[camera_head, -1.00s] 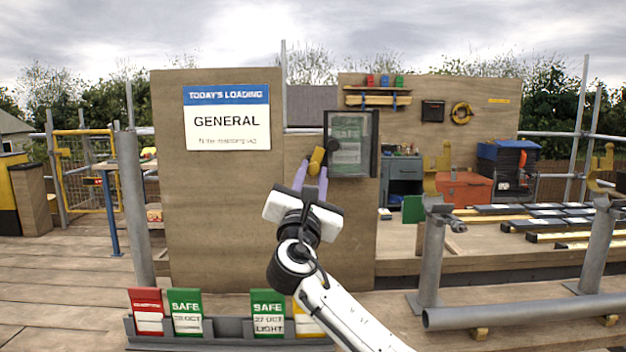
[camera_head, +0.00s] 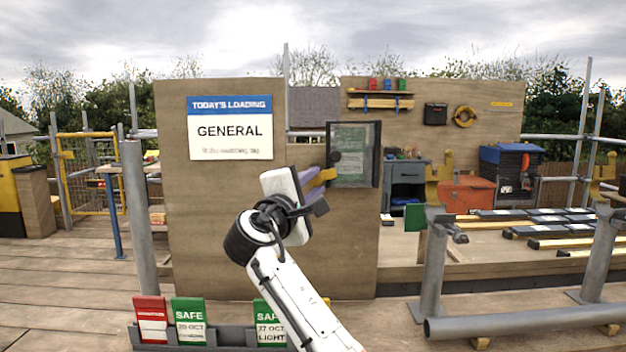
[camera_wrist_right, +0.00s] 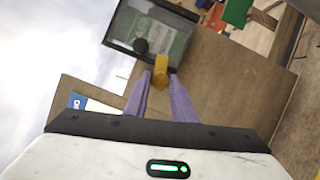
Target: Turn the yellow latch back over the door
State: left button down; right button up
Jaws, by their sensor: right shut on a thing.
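The yellow latch (camera_head: 323,176) is on the wooden board at the left edge of the dark-framed clear door (camera_head: 354,153). The latch lies close to level, and its right end meets the door's left frame edge. The door looks shut, with a green sheet and a dark round knob behind or on it. My right gripper (camera_head: 317,187) is turned sideways, its purple fingers shut on the latch. In the right wrist view the latch (camera_wrist_right: 161,72) sits between the fingertips, its far end at the door frame (camera_wrist_right: 118,42). My left gripper is not in view.
A "GENERAL" loading sign (camera_head: 230,128) is on the board to the left. A rack (camera_head: 210,336) with red and green tags stands in front, below my arm. An orange box (camera_head: 465,194) and grey pipes (camera_head: 525,318) are to the right.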

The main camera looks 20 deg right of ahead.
pick_arm(q)
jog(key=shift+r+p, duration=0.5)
jog(key=shift+p, duration=0.1)
pick_arm(e)
jog(key=shift+m+g+y, duration=0.4)
jog(key=shift+m+g, duration=0.1)
jog(key=shift+m, duration=0.8)
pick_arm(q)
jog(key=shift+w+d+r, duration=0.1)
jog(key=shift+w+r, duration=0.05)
pick_arm(e)
jog(key=o, duration=1)
jog(key=shift+r, duration=0.1)
